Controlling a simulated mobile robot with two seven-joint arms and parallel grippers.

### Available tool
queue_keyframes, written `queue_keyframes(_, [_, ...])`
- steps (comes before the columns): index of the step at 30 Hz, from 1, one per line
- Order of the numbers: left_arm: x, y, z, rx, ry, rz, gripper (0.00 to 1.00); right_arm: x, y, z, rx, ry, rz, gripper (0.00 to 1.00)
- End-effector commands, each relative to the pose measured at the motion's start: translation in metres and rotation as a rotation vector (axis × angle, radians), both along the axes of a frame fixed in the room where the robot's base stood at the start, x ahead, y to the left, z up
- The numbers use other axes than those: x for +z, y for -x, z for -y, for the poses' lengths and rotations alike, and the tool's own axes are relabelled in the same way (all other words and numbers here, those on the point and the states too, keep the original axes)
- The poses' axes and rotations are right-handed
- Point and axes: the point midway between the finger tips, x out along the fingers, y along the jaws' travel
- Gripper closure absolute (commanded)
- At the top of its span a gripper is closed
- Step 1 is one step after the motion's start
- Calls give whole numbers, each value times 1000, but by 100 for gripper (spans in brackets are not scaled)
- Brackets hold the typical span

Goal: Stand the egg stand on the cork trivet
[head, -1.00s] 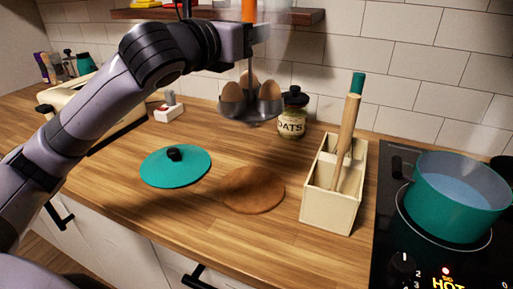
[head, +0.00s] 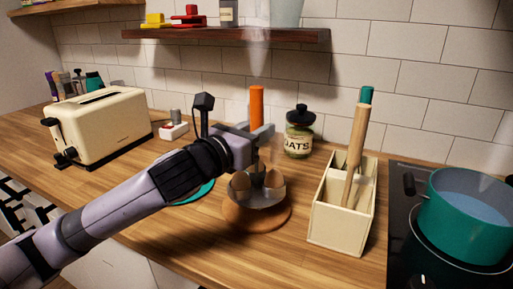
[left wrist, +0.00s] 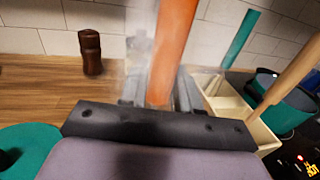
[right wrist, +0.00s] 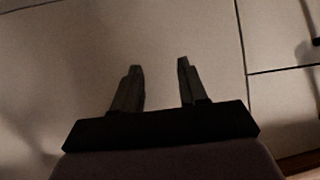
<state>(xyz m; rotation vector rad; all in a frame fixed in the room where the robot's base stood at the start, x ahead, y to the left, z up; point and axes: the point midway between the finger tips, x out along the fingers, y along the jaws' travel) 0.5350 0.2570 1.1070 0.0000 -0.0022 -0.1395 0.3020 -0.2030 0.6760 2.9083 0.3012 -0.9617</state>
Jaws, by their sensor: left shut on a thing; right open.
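The egg stand (head: 258,197) is a grey metal holder with brown eggs and a tall orange handle (head: 257,98). My left gripper (head: 262,134) is shut on this handle; the handle also shows between the fingers in the left wrist view (left wrist: 174,45). The stand is upright over the round brown cork trivet (head: 236,218), whose rim shows around it. I cannot tell whether its base touches the trivet. My right gripper (right wrist: 159,68) is open and empty in the right wrist view, facing a plain pale surface; it is out of the head view.
A cream utensil box (head: 335,228) stands right of the trivet, beside the hob with a teal pot (head: 465,225). An oats jar (head: 299,133) stands behind. A teal lid (head: 193,192) is partly hidden by my left arm. A cream toaster (head: 103,125) stands at left.

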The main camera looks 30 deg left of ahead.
Motion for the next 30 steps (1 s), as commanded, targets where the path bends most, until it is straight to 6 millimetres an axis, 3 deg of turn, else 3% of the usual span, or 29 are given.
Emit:
queue_keyframes(6, [-28, 0, 0, -1, 1, 1, 100, -8, 0, 0, -1, -1, -1, 57])
queue_keyframes(19, [-33, 0, 0, 0, -1, 3, 100, -9, 0, 0, -1, -1, -1, 57])
queue_keyframes(20, [-34, 0, 0, 0, 0, -2, 62, -9, 0, 0, -1, -1, -1, 57])
queue_keyframes(21, [-34, 0, 0, 0, 0, -3, 49, -8, 0, 0, 0, -1, -1, 57])
queue_keyframes(22, [-34, 0, 0, 0, 0, -3, 43, -8, 0, 0, 0, -1, -1, 57])
queue_keyframes(30, [-33, 0, 0, 0, 0, -3, 43, -8, -1, 0, 0, -1, 0, 57])
